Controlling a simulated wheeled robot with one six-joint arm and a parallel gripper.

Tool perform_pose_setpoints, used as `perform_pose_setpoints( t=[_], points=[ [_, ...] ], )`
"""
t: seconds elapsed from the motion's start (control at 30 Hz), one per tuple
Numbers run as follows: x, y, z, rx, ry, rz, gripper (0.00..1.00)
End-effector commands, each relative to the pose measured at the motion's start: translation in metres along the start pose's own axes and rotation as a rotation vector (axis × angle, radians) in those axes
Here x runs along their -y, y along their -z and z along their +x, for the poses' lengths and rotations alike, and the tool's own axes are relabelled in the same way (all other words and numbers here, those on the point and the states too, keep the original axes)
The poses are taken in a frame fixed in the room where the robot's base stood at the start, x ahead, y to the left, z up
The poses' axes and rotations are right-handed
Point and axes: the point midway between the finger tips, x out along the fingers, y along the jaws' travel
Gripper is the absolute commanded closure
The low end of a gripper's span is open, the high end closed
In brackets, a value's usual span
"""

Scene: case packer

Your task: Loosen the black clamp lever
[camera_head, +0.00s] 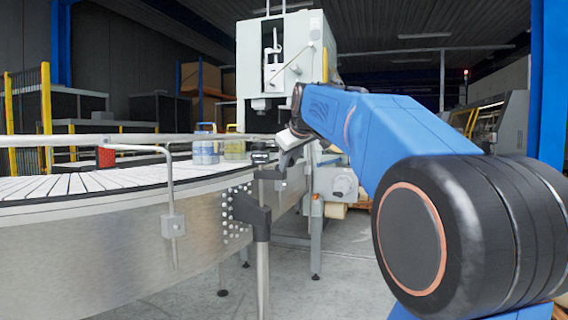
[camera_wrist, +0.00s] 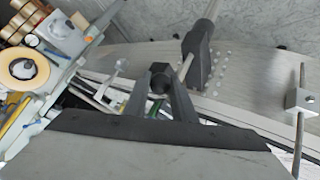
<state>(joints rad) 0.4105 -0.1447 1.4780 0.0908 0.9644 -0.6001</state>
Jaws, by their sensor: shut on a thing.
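The black clamp lever (camera_wrist: 160,79) shows in the wrist view as a dark blocky end between my fingertips. My gripper (camera_wrist: 163,92) is shut on it, and its two grey fingers reach up from the bottom of that view. The rest of the lever is hidden by the fingers. In the head view my gripper (camera_head: 278,168) is at the conveyor's near rail, at the end of my blue arm. The lever is too small and covered there to make out clearly.
The curved conveyor (camera_head: 100,225) with a white slat top fills the left. A guide rail (camera_head: 80,140) runs above it. A black bracket (camera_head: 250,214) holds a leg below. A grey machine (camera_head: 290,60) rises behind.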

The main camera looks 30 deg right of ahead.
Motion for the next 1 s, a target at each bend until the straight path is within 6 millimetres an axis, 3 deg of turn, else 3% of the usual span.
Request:
perform_pose_setpoints(
  t=[0.67, 1.0],
  points=[
    [-0.04, -0.008, 0.014, -0.184, 0.35, -0.349, 1.0],
    [-0.051, -0.006, 0.022, -0.255, 0.488, -0.488, 1.0]
  ],
)
